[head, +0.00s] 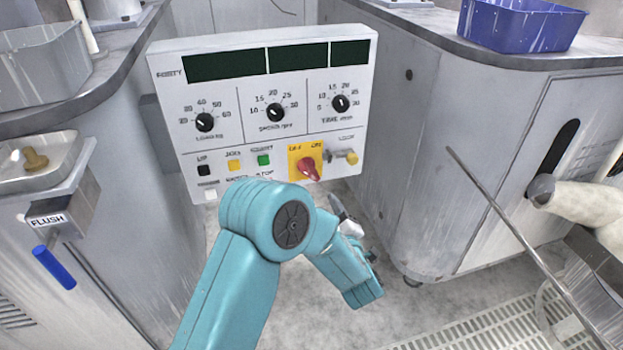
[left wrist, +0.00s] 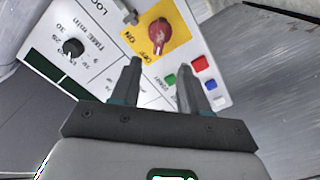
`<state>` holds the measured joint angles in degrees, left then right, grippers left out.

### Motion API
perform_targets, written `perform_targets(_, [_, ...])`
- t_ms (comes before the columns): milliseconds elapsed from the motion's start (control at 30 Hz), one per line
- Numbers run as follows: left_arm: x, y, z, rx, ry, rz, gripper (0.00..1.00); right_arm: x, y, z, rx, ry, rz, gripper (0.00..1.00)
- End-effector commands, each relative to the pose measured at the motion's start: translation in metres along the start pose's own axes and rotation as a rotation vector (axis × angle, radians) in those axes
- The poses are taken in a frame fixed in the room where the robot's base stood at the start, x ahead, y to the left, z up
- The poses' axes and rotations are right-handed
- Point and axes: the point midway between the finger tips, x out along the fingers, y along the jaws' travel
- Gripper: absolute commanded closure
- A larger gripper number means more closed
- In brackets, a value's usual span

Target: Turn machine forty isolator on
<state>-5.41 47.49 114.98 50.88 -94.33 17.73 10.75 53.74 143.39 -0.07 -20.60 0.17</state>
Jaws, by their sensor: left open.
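The machine forty panel (head: 225,140) is a pale box with dark displays and a "FORTY" label. Its isolator is a red knob (head: 308,168) on a yellow plate (head: 294,157) at the panel's lower right. My left gripper (head: 352,222) is below and right of the knob in the head view, partly hidden by my arm. In the left wrist view its open, empty fingers (left wrist: 160,68) point at the red knob (left wrist: 158,35), which shows beyond the fingertips. My right gripper is not in view.
Black dials (head: 205,122), coloured buttons (head: 264,160) and a small brass-tipped LOCK part (head: 350,157) surround the isolator. A blue FLUSH lever (head: 54,267) is at left. A purple tub (head: 520,22) stands on the right bench. A thin rod (head: 500,215) slants across the right.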

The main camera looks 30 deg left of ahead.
Motion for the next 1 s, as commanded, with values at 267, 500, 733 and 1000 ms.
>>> perform_targets(267, [0.071,-0.003,0.001,-0.002,0.003,-0.001,0.55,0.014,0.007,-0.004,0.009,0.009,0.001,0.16])
perform_targets(500, [0.117,-0.002,0.002,-0.001,0.000,0.001,0.55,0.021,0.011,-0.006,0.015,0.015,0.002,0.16])
perform_targets(733, [0.135,0.000,0.001,0.000,-0.001,0.002,0.55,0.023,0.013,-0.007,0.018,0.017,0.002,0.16])
perform_targets(1000, [0.136,0.000,0.001,0.001,-0.002,0.002,0.59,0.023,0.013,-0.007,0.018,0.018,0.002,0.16])
